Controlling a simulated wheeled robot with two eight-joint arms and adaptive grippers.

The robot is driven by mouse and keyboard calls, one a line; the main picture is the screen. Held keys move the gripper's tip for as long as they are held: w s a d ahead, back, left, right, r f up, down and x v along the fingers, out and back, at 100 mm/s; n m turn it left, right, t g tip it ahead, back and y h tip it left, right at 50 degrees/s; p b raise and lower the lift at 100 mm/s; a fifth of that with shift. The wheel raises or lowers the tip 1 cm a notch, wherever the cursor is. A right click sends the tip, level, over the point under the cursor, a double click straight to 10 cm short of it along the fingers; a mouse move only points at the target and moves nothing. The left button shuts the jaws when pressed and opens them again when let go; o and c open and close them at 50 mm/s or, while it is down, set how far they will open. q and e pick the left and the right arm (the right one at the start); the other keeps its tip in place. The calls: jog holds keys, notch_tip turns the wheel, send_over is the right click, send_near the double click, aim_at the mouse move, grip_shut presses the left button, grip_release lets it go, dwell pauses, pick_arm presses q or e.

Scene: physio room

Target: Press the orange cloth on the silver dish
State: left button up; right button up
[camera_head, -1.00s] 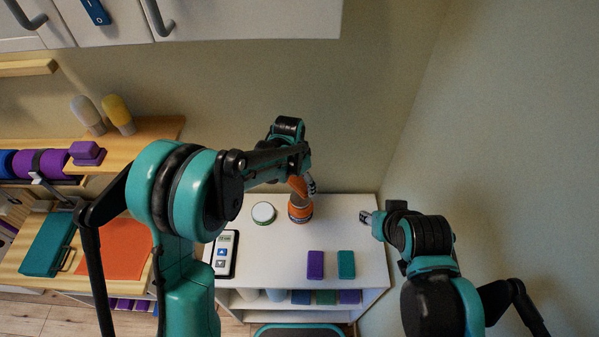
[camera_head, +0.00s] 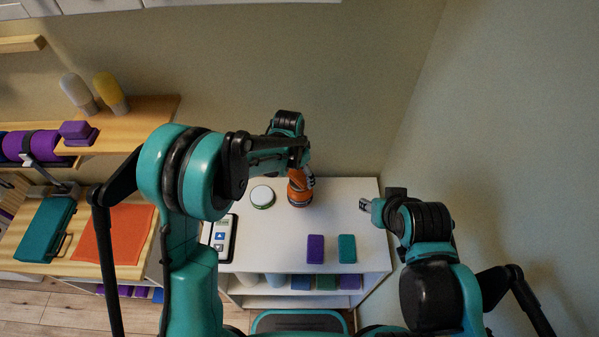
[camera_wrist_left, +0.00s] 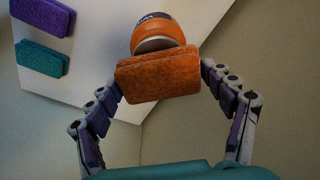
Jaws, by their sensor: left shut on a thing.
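The orange cloth (camera_wrist_left: 158,76) looks like a thick, block-shaped pad in the left wrist view. My left gripper (camera_wrist_left: 161,72) is shut on it, with a finger at each end. Just beyond it is a round orange container (camera_wrist_left: 158,34) with a dark label and a silver dish-like rim (camera_wrist_left: 153,44). The cloth overlaps the rim's near edge; I cannot tell whether they touch. In the head view the orange container (camera_head: 300,195) stands on the white table under my left wrist, which hides most of that gripper. My right gripper (camera_head: 365,205) is small, over the table's right side.
On the white table (camera_head: 275,235) lie a round white-topped tin (camera_head: 262,196), a handset (camera_head: 222,238), a purple block (camera_head: 315,249) and a teal block (camera_head: 347,248). A wall rises close on the right. The table is bare around the container's front.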

aim_at(301, 172)
pick_arm(q)
jog(key=shift+f+b, duration=0.95)
jog(key=shift+f, duration=0.1)
dwell(0.9)
dwell(1.0)
dwell(0.5)
jog(key=shift+r+p, duration=1.9)
jog(key=shift+r, duration=1.6)
